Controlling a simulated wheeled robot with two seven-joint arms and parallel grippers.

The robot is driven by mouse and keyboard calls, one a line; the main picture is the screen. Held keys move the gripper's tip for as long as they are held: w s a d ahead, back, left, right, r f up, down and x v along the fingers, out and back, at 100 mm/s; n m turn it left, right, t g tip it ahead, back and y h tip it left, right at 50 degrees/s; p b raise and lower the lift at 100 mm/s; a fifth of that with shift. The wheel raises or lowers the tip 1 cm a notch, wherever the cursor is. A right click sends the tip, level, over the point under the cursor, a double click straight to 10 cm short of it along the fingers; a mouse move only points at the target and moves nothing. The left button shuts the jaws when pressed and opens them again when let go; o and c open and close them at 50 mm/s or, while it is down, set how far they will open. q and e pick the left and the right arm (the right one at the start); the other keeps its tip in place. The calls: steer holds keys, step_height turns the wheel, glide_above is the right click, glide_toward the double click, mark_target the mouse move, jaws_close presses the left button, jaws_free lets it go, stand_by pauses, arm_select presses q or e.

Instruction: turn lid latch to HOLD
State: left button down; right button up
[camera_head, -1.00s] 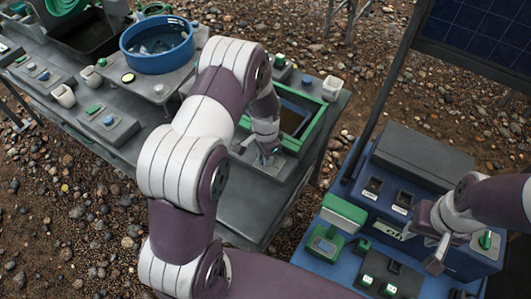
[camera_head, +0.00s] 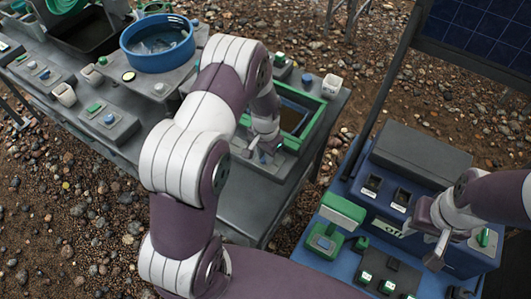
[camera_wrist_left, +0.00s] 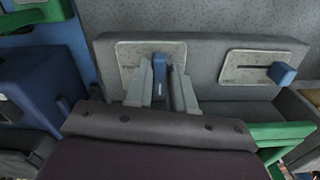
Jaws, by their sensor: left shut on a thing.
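My left gripper (camera_head: 264,156) is at the near side of the green-rimmed box (camera_head: 312,128) on the grey bench. In the left wrist view, its two fingers (camera_wrist_left: 160,88) are closed around a blue latch lever (camera_wrist_left: 159,76) on a pale marked plate (camera_wrist_left: 133,57). The lever points along the fingers; the marking is too small to read. A second plate to the right carries another blue knob (camera_wrist_left: 284,73) at the end of a dark slot or bar. My right gripper (camera_head: 437,250) hangs over the blue console, its fingers too unclear to judge.
A blue basin (camera_head: 157,45) stands on the grey bench (camera_head: 190,118) beside small switch boxes and white cups. The blue console (camera_head: 345,225) at right carries green and dark controls and a dark box (camera_head: 421,155). Pebbly ground lies between.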

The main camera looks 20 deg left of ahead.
arm_select(q)
steer(key=c, duration=1.2)
jaws_free()
steer(key=shift+c, duration=0.2)
step_height(320, 180, up, 13)
steer(key=shift+f, duration=0.15)
